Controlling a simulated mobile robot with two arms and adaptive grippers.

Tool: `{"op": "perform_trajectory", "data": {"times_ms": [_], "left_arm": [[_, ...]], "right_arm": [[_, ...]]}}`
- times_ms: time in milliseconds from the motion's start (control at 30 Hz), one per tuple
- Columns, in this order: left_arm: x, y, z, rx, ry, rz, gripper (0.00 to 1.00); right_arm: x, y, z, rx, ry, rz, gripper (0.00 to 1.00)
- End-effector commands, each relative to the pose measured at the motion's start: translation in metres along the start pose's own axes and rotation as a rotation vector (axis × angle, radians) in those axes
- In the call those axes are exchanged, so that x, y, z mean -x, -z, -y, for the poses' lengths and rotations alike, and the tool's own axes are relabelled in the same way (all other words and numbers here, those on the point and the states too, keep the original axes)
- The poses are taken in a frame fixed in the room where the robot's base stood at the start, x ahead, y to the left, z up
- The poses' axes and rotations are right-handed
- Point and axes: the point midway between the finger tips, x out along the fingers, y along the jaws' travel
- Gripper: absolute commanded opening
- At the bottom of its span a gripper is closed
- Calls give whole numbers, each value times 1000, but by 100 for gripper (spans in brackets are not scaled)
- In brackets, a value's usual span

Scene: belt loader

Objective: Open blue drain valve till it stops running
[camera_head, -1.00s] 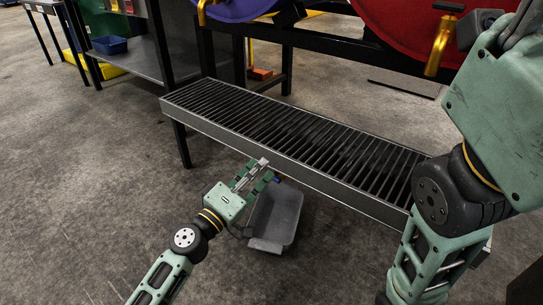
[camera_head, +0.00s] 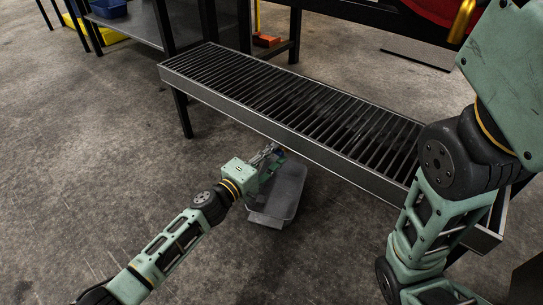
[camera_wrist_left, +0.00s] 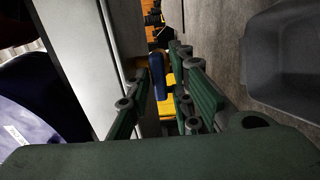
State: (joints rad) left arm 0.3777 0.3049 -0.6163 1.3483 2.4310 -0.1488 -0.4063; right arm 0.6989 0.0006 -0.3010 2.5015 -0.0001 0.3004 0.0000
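The blue drain valve handle (camera_wrist_left: 158,78) shows between the fingers of my left gripper (camera_wrist_left: 165,105) in the left wrist view. The fingers are apart, one on each side of the handle, and I see a gap at the right finger. In the head view my left gripper (camera_head: 270,158) is at the front underside of the slatted drain rack (camera_head: 178,76), and the blue handle (camera_head: 280,153) is a small spot by its fingertips. I cannot tell whether any water runs. My right arm comes down at the right; its gripper is out of view.
A grey tub (camera_head: 288,190) stands on the floor below the rack, just right of my left gripper. It also shows in the left wrist view (camera_wrist_left: 285,60). A dark bench (camera_head: 145,35) with a blue bin (camera_head: 108,8) is at the back left. The floor at the left is clear.

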Motion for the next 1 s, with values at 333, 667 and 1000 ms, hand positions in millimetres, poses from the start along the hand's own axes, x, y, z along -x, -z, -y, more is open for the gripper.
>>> {"op": "perform_trajectory", "data": {"times_ms": [333,667,1000], "left_arm": [[-2,0,-1,0,0,0,13],[-1,0,-1,0,0,0,0],[-1,0,-1,75,2,-2,0]], "right_arm": [[0,-1,0,0,0,3,40],[0,-1,0,0,0,3,40],[-6,-4,-2,1,0,2,40]]}}
